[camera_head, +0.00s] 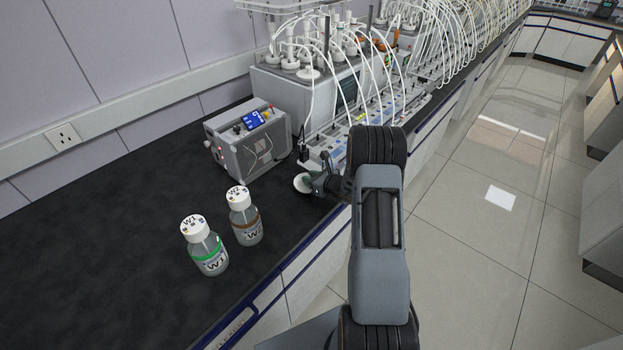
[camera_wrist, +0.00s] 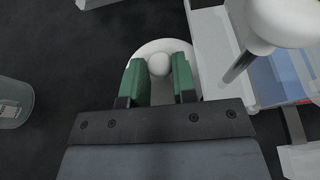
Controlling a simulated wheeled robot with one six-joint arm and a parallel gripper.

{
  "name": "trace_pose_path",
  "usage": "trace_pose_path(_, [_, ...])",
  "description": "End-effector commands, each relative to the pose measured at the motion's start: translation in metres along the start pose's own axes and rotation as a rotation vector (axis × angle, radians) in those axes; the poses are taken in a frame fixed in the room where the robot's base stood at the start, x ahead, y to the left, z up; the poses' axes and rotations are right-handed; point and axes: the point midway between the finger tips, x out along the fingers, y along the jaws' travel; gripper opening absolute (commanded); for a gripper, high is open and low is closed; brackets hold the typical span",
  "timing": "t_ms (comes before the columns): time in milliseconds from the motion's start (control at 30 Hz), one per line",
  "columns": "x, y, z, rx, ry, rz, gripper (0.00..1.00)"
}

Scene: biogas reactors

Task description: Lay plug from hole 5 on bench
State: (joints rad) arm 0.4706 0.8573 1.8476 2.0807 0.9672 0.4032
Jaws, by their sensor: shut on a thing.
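My gripper (camera_head: 316,183) is low over the black bench (camera_head: 120,245), near its front edge. It is shut on a white plug (camera_head: 301,184), which shows as a pale round piece at the fingertips. In the wrist view, the green-padded fingers of my gripper (camera_wrist: 159,80) stand on either side of the plug's round knob, with the plug's wide white disc (camera_wrist: 158,46) beyond. Dark bench top surrounds the disc's left side. I cannot tell whether the plug touches the bench. Hole 5 cannot be picked out.
Two capped bottles, one green-banded (camera_head: 206,250) and one brown-banded (camera_head: 245,218), stand left of my gripper. A grey control box (camera_head: 245,145) sits behind it. The reactor bath (camera_head: 300,90) with white tubes is close beyond. The bench's left part is clear.

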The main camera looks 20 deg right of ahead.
Motion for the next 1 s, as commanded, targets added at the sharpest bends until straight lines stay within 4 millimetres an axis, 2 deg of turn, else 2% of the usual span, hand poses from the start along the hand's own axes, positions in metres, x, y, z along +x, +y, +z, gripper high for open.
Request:
trace_pose_path(100, [0.0012, -0.0004, -0.0074, 0.003, 0.001, -0.002, 0.02])
trace_pose_path(567, [0.0032, -0.0003, -0.0133, 0.001, 0.000, -0.001, 0.02])
trace_pose_path(600, [0.0027, -0.0003, -0.0121, 0.001, 0.001, -0.001, 0.29])
trace_pose_path(667, [0.0025, -0.0003, -0.0118, 0.001, 0.001, -0.001, 0.34])
trace_pose_path(700, [0.0025, -0.0003, -0.0117, 0.001, 0.001, -0.001, 0.37])
trace_pose_path(1000, [0.0009, -0.0003, -0.0072, 0.001, 0.000, -0.001, 0.37])
